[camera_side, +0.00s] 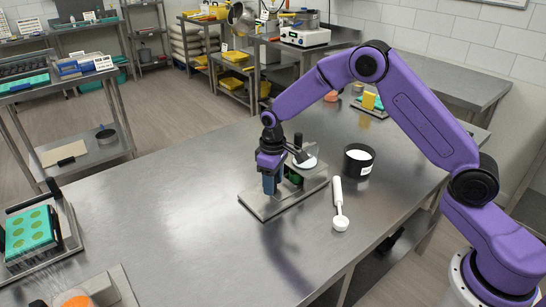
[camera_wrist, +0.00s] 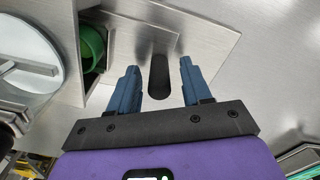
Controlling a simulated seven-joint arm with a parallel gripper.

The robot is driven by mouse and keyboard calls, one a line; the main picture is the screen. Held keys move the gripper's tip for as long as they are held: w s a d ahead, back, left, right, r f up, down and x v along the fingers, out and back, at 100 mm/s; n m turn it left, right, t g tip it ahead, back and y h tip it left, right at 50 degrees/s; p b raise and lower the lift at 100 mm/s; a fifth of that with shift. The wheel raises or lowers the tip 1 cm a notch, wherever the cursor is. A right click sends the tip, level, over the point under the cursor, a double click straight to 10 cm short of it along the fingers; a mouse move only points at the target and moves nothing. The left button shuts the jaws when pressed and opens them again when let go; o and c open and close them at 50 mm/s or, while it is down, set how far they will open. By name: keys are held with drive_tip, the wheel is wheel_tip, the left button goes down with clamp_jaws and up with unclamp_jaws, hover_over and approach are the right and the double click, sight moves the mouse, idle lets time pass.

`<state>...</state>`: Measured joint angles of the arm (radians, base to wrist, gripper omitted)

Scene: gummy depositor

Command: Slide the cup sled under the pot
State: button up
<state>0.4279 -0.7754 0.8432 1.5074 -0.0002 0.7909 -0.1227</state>
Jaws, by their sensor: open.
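The depositor's flat metal base plate (camera_side: 262,207) lies on the steel table, and its plate also shows in the wrist view (camera_wrist: 205,25). The round pot with a pale top (camera_side: 305,162) stands on it, and it shows at the left of the wrist view (camera_wrist: 25,55). A green cup (camera_wrist: 92,45) sits partly hidden beside the pot; it shows dark green in the side view (camera_side: 293,178). A black upright handle (camera_wrist: 158,78), apparently the sled's, stands between my fingers. My gripper (camera_side: 269,185) points down, open around the handle, with gaps on both sides.
A black tub of white powder (camera_side: 358,160) and a white scoop (camera_side: 340,207) lie right of the depositor. A teal mould (camera_side: 30,230) rests on a metal stand at the far left.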

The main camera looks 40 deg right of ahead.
wheel_tip(320, 180, up, 17)
drive_tip(key=shift+f, duration=0.2)
idle(0.5)
wheel_tip(320, 180, down, 17)
drive_tip(key=n, duration=0.7)
idle(0.5)
